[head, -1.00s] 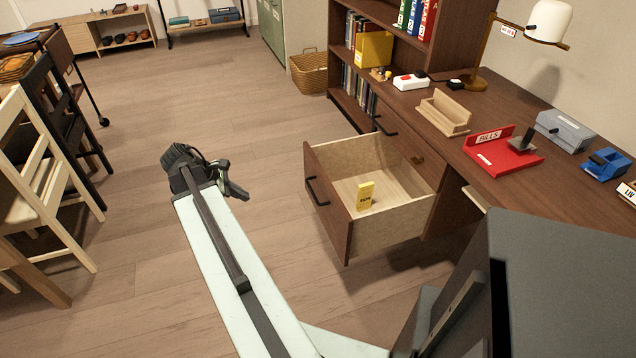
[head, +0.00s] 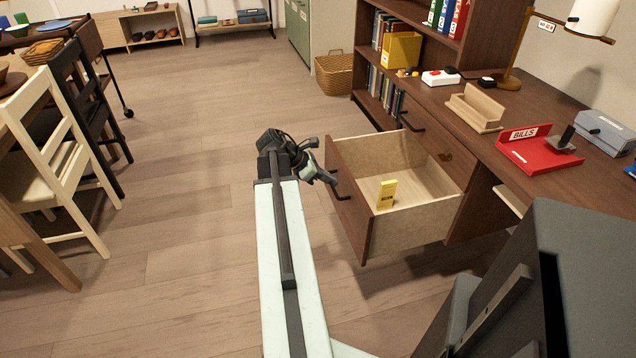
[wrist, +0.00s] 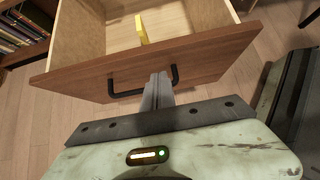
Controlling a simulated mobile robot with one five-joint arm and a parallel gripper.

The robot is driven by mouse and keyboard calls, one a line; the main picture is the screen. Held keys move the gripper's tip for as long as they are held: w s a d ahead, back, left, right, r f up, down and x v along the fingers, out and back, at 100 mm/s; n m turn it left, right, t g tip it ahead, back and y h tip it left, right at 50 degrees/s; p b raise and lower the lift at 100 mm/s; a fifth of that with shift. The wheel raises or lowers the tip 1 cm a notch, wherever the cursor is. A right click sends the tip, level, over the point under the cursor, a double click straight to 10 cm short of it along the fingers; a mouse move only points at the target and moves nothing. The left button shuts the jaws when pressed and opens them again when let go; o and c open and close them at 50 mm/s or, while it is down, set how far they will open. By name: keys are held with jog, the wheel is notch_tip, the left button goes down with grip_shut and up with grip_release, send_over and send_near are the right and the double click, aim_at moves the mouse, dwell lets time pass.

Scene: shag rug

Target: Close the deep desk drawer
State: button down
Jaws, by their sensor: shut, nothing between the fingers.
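The deep desk drawer (head: 356,219) is pulled well out of the desk, with a brown front, pale inner walls and a dark bar handle (head: 338,184). A small yellow box (head: 386,194) stands inside it. My gripper (head: 328,180) is in front of the drawer front, close to the handle. In the wrist view the shut fingers (wrist: 158,88) point at the drawer front (wrist: 205,58), overlapping the handle (wrist: 120,93). I cannot tell whether they touch it. The gripper holds nothing.
The desk top (head: 540,105) carries a red tray (head: 540,152), a wooden holder (head: 478,106) and a lamp. A wicker basket (head: 335,76) stands beyond the desk. Chairs (head: 50,150) stand at the left. The floor between is clear.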

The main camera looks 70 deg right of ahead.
aim_at(348, 181)
jog(key=shift+s+d+r, duration=0.2)
jog(key=shift+s+d, duration=0.85)
jog(key=shift+s, duration=0.2)
jog(key=shift+d, duration=0.15)
